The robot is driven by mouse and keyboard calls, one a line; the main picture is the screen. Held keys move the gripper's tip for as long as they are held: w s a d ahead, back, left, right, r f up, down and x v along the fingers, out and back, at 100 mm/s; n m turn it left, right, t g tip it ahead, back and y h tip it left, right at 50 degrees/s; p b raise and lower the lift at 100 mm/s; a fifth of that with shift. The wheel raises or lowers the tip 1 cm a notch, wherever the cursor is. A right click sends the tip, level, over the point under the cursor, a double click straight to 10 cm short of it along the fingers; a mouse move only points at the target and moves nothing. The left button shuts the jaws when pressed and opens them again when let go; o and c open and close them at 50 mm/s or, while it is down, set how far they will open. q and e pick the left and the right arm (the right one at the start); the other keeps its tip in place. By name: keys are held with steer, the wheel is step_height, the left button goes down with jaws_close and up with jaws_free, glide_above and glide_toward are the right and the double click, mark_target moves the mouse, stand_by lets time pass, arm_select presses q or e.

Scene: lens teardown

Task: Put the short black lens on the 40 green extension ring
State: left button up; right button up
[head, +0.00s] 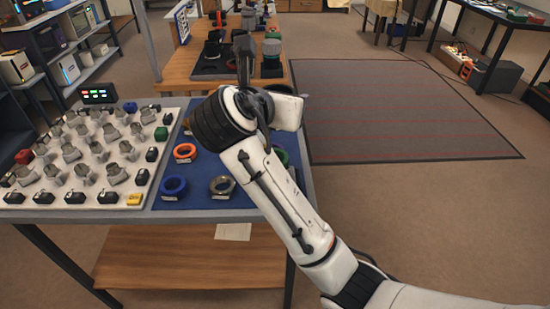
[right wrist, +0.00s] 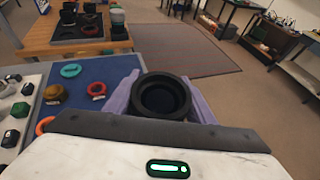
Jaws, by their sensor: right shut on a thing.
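In the right wrist view my right gripper (right wrist: 162,100) is shut on a short black lens (right wrist: 162,104), with a pale purple finger on each side. The lens's round open end faces the camera. In the head view my right arm covers the middle of the workbench, and I cannot make out the lens there. A green ring (head: 282,157) lies on the blue mat, partly hidden behind that arm. Its label cannot be read, so I cannot confirm that it is the 40. My left gripper is not in view.
The blue mat (head: 199,205) also holds an orange ring (head: 185,152), a blue ring (head: 173,186) and a brownish metal ring (head: 222,185). A white board (head: 92,190) with several grey and black parts lies left. A wooden table (head: 178,72) with dark trays stands behind.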

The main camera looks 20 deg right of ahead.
steer(key=f, duration=0.3)
steer(key=f+b, duration=0.1)
steer(key=f, duration=0.2)
steer(key=f+b, duration=0.1)
steer(key=f, duration=0.2)
steer(key=shift+w+a+f, duration=0.15)
steer(key=shift+w+f, duration=0.15)
steer(key=shift+w, duration=0.05)
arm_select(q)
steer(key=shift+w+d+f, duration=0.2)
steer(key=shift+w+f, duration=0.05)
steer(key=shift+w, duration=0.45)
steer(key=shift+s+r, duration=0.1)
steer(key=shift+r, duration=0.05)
arm_select(e)
steer(key=o, duration=1.2)
steer(key=shift+f, duration=0.1)
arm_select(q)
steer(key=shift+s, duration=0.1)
